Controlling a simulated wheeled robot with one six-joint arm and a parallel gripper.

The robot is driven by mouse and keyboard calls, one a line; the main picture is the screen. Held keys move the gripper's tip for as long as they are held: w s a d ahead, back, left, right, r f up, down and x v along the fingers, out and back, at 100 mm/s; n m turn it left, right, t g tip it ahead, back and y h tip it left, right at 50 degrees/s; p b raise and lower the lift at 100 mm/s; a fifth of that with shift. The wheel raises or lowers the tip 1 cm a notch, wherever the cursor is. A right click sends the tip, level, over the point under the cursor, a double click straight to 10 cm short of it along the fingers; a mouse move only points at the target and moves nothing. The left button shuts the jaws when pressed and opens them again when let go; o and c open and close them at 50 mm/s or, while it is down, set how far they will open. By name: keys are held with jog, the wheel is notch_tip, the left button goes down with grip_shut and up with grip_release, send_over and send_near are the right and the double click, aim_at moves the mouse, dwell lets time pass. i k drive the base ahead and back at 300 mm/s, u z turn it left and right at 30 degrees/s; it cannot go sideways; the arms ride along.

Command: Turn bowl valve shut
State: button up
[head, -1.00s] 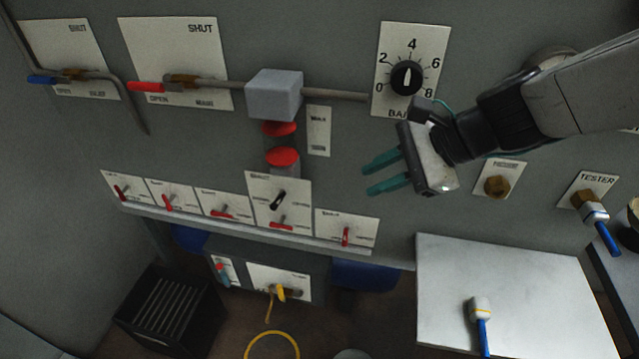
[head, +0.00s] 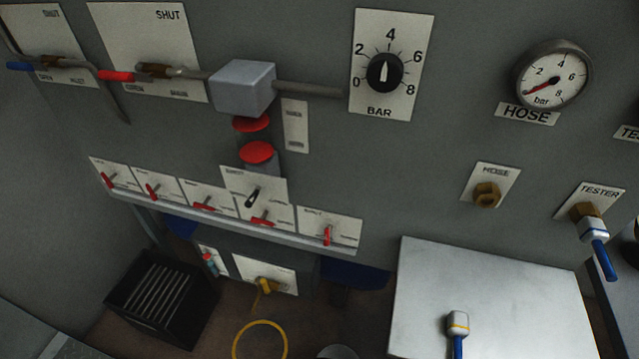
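I cannot read which valve is marked bowl. A row of small labelled plates holds several red levers, among them the rightmost lever (head: 328,235) and one below a black lever (head: 252,197). On a low panel sit a yellow-handled valve (head: 266,285) and a small blue and red valve (head: 209,262); their labels are too small to read. At the upper left, a red-handled valve (head: 117,76) and a blue-handled valve (head: 20,66) have plates marked SHUT and OPEN. My gripper is not in view now.
A bar knob (head: 385,72), hose gauge (head: 552,80), hose fitting (head: 487,195) and tester fitting (head: 587,213) are on the wall. A white table (head: 500,300) bears a blue-handled tool (head: 458,325). A black slatted box (head: 160,297) and yellow hose loop (head: 260,340) are low down.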

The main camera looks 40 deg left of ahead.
aim_at(249, 204)
jog(key=z, duration=0.85)
jog(key=k, duration=1.05)
jog(key=u, duration=1.25)
jog(key=i, duration=0.55)
